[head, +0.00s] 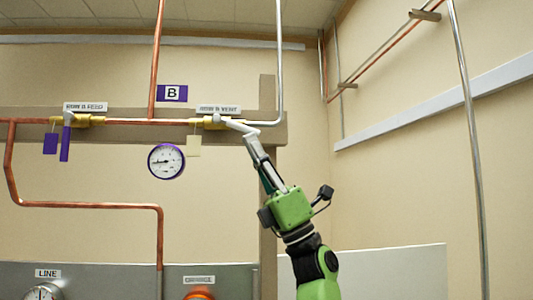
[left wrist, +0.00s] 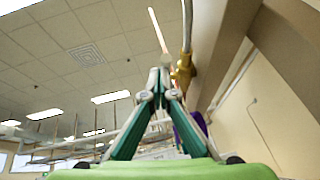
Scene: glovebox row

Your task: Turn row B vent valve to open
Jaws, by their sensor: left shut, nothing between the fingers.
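The row B vent valve (head: 206,122) is a brass body on the horizontal pipe, under a label reading ROW B VENT (head: 218,108). A pale lever (head: 234,125) seems to run from its hub to the right and slightly down. My left gripper (head: 250,136) is shut and empty, its tips at or just in front of the lever's outer end; contact cannot be told. In the left wrist view the shut fingertips (left wrist: 160,72) are beside a brass fitting (left wrist: 183,70). My right gripper is not in view.
The row B feed valve (head: 90,121) has a purple lever (head: 64,143) hanging down and a purple tag (head: 50,143). A beige tag (head: 194,146) hangs below the vent valve. A round gauge (head: 166,161) is below the pipe. A bent steel pipe (head: 279,60) rises at the right.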

